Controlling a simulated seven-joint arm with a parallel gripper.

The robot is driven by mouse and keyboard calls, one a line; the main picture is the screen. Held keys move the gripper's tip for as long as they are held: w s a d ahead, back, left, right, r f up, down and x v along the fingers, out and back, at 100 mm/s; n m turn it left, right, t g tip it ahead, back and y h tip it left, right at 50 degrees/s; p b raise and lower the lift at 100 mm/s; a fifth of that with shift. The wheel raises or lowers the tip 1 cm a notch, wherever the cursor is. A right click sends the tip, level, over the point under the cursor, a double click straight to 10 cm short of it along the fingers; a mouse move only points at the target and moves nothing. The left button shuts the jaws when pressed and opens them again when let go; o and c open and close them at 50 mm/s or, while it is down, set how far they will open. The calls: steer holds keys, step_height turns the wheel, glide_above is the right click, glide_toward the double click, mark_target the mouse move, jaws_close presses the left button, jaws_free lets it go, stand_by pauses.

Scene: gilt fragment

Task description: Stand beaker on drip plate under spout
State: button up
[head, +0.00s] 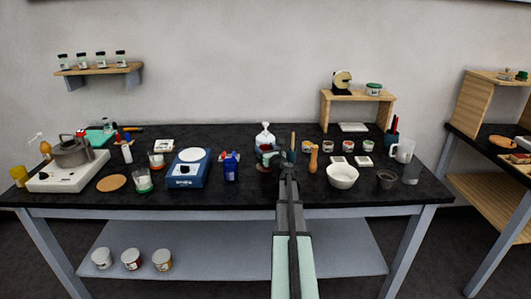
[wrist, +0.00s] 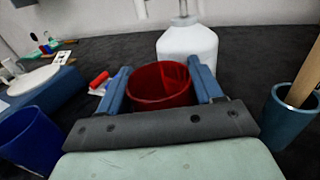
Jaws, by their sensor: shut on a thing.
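My gripper (wrist: 160,84) is shut on a red, see-through beaker (wrist: 160,92), with one blue finger on each side of it. The beaker looks upright and its open mouth shows. Just behind it stands a white dispenser bottle (wrist: 187,48) with a pump neck; its spout is cut off by the top of the wrist view. In the head view my gripper (head: 271,155) is near the middle of the black bench, in front of the same bottle (head: 264,134).
A teal pot (wrist: 286,118) with a wooden stick stands close on the right. A blue container (wrist: 25,138) is at left. A red-handled tool (wrist: 99,79) lies behind left. In the head view, a blue scale (head: 187,170) and white bowl (head: 342,176) flank my arm.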

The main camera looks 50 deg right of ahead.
steer(key=shift+f, duration=0.55)
steer(key=shift+f, duration=0.1)
steer(key=o, duration=1.1)
steer(key=shift+c, duration=0.2)
steer(key=v, duration=1.2)
